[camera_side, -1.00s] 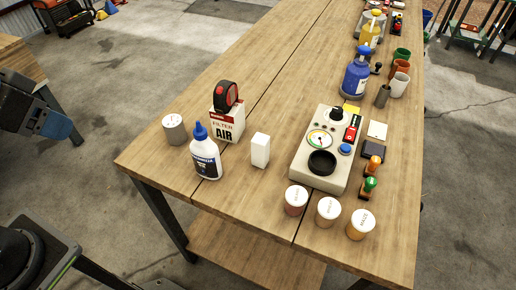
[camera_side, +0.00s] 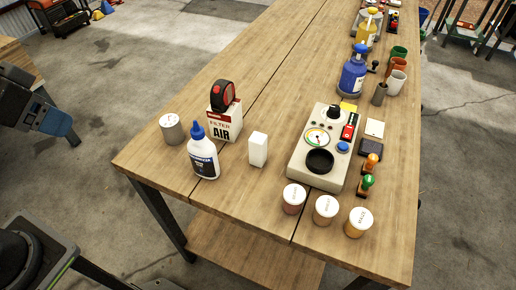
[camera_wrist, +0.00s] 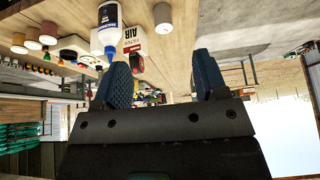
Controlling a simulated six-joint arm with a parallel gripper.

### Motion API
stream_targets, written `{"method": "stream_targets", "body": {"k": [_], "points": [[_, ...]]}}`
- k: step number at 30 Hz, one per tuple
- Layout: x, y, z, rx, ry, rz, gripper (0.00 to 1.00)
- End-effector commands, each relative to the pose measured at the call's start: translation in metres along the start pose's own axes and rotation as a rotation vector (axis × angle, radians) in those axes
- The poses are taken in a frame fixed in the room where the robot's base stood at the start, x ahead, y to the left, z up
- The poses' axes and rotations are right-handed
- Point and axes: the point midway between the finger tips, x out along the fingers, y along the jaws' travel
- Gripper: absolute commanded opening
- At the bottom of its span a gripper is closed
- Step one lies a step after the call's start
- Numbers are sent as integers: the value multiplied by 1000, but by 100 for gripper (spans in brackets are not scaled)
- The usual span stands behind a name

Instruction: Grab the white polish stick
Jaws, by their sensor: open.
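The white polish stick (camera_side: 258,149) is a small plain white block standing upright on the wooden table, between the white glue bottle with a blue cap (camera_side: 203,155) and the beige control box (camera_side: 322,150). I cannot make it out clearly in the wrist view. My gripper (camera_wrist: 163,78) is open in the wrist view, its two blue textured fingers wide apart with nothing held. In the side view only part of my gripper (camera_side: 50,120) shows at the left edge, off the table and well left of the stick.
An air filter box (camera_side: 225,122) with a red and black tape measure (camera_side: 222,95) on top stands behind the bottle. Several lidded jars (camera_side: 325,210) line the front right. The table strip before the stick is clear.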

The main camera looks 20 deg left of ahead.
Motion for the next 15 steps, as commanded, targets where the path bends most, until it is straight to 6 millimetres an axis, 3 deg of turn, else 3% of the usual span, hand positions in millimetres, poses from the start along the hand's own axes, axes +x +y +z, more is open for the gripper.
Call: {"method": "stream_targets", "body": {"k": [8, 15], "points": [[0, 33, -86, 365, -113, 68, 66], [32, 88, -159, 745, -213, 154, 66]]}}
